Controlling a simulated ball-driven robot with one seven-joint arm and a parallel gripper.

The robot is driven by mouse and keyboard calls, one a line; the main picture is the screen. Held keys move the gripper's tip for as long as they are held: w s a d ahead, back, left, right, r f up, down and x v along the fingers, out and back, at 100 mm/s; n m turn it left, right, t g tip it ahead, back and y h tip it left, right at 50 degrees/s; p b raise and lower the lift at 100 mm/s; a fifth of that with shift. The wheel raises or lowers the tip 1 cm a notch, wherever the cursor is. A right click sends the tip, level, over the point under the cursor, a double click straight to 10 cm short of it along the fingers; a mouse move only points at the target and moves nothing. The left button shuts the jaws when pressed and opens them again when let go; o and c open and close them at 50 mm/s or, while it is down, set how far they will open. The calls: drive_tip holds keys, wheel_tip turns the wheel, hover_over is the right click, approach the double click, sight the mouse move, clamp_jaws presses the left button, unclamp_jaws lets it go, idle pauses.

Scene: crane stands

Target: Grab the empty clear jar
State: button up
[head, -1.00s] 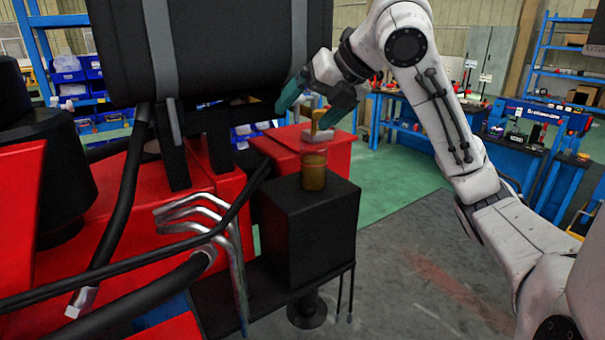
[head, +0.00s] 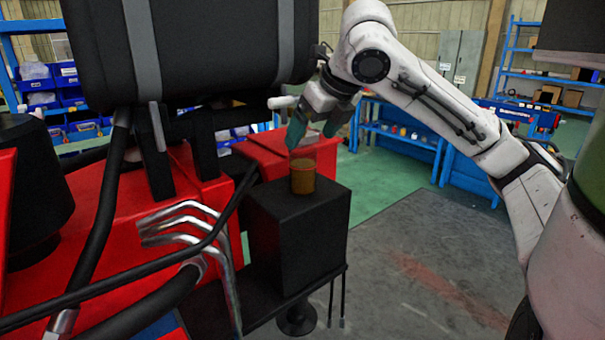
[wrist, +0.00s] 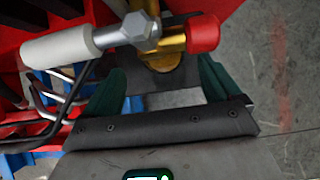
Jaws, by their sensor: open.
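A small jar (head: 303,180) stands upright on a black box in the head view. Its lower part looks amber-brown and its upper part clear; I cannot tell whether it is empty. My gripper (head: 312,132) is just above the jar, apart from it, with green fingers pointing down. In the wrist view the gripper (wrist: 162,85) is open, its fingers spread wide.
The black box (head: 297,235) stands beside red machinery (head: 105,210). A large black case (head: 200,50) hangs close left of my gripper. Bent metal pipes (head: 185,222) and black hoses lie in front. The grey floor (head: 420,270) at right is clear.

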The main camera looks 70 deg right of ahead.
sight(303, 170)
drive_tip(key=x, duration=0.4)
drive_tip(key=shift+d+f, duration=0.1)
drive_tip(key=shift+d, duration=0.2)
clamp_jaws()
idle(0.6)
drive_tip(key=shift+w, duration=0.1)
